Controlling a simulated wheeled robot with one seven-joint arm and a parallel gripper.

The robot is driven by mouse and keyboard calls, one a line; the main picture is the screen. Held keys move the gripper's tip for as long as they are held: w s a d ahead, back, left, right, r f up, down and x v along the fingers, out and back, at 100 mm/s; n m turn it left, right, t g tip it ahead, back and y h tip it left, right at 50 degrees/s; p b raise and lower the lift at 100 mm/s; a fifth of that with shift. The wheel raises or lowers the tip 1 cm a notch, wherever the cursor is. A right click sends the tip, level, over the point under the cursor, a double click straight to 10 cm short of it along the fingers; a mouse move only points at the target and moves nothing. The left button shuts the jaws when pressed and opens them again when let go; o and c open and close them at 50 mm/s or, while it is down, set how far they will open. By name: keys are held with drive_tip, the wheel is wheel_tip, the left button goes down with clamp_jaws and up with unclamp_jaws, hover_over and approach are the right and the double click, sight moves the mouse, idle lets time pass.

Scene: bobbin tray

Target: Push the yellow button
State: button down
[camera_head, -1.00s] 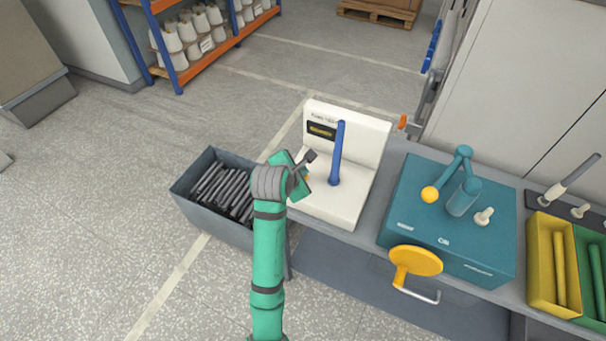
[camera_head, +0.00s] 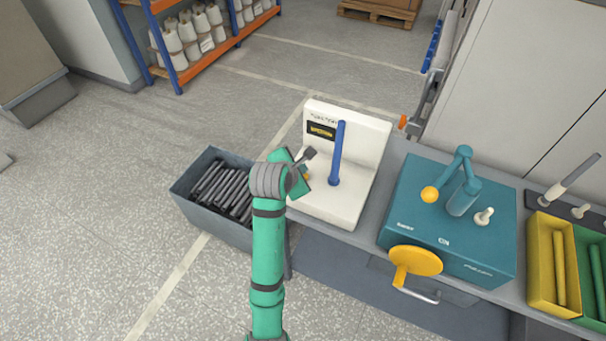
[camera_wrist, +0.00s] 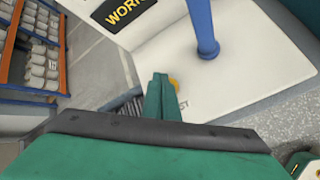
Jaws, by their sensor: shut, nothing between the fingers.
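The yellow button (camera_wrist: 173,84) sits on the base of the white machine (camera_head: 330,202), left of its upright blue post (camera_head: 337,152). In the wrist view my gripper's shut, empty fingers (camera_wrist: 160,84) hide most of the button, and only its right edge shows. I cannot tell whether the fingertips touch it. A dark display with yellow lettering (camera_head: 321,131) is on the machine's upright back panel.
A grey bin of dark rods (camera_head: 181,199) stands left of the machine. Yellow and green trays are at the far right. The blue post rises close beside my gripper.

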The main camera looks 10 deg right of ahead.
drive_tip(key=shift+r, duration=0.25)
drive_tip(key=shift+r, duration=2.5)
